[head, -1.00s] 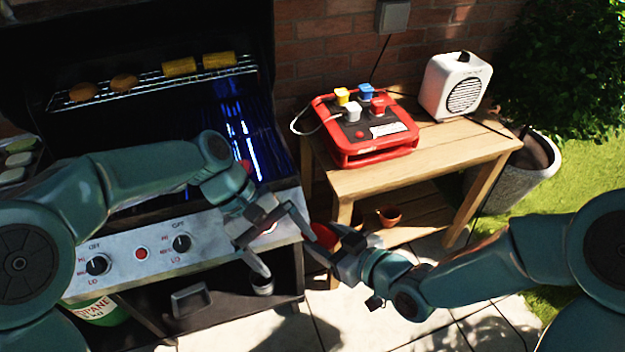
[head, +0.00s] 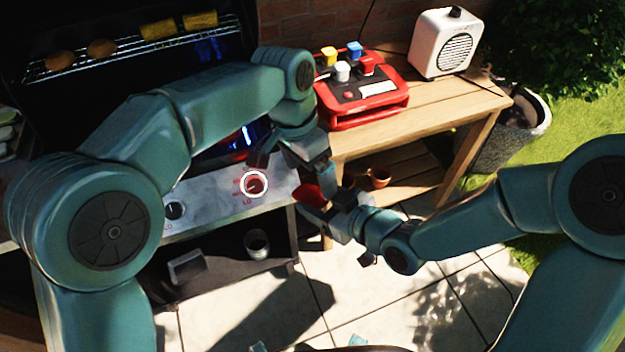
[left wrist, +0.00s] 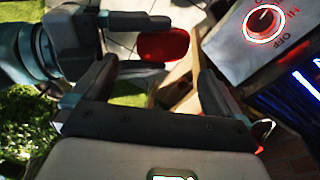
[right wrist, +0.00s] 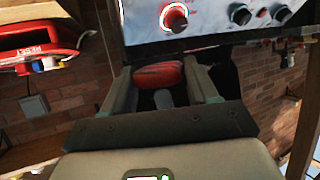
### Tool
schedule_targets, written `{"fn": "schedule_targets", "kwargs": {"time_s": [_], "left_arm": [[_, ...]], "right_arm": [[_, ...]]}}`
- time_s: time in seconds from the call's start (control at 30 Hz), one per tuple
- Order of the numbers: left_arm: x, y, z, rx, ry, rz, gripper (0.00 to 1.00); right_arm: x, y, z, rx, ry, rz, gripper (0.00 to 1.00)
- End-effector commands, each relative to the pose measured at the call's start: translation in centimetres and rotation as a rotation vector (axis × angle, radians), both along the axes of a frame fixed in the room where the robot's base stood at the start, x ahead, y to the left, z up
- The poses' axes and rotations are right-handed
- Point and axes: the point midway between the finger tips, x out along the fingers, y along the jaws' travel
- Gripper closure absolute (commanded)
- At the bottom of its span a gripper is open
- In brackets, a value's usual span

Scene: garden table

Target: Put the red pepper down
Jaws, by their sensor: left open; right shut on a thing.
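The red pepper (head: 310,194) is held by my right gripper (head: 324,206), in front of the grill's right end. In the right wrist view the red pepper (right wrist: 158,75) sits between the two fingers. My left gripper (head: 292,172) is open and close to the pepper, just above and left of it in the head view. In the left wrist view the pepper (left wrist: 163,45) shows beyond the open fingers (left wrist: 155,88), roughly between them. The fingers partly hide it in the head view. I cannot tell whether the left fingers touch it.
The grill's panel has a red-lit knob (head: 253,184) close behind the left gripper. A wooden table (head: 445,98) holds a red device (head: 365,108) and a white speaker (head: 445,42). A small terracotta pot (head: 377,178) stands on its lower shelf. Paving below is clear.

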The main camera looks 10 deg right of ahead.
Motion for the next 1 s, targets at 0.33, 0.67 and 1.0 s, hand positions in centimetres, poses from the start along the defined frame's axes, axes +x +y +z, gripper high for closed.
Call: {"fn": "schedule_targets", "kwargs": {"time_s": [0.33, 0.67, 1.0], "left_arm": [[-0.3, -0.7, -4.4, 0.000, 0.000, 0.001, 0.00], [-0.3, -0.7, -4.7, -0.001, 0.000, 0.002, 0.03], [-0.4, -0.8, -4.7, -0.002, 0.002, 0.002, 0.54]], "right_arm": [[0.0, 0.0, 0.0, 0.000, 0.000, 0.000, 0.75], [0.0, 0.0, 0.0, 0.000, 0.000, 0.000, 0.75], [0.0, 0.0, 0.0, 0.000, 0.000, 0.000, 0.19]]}}
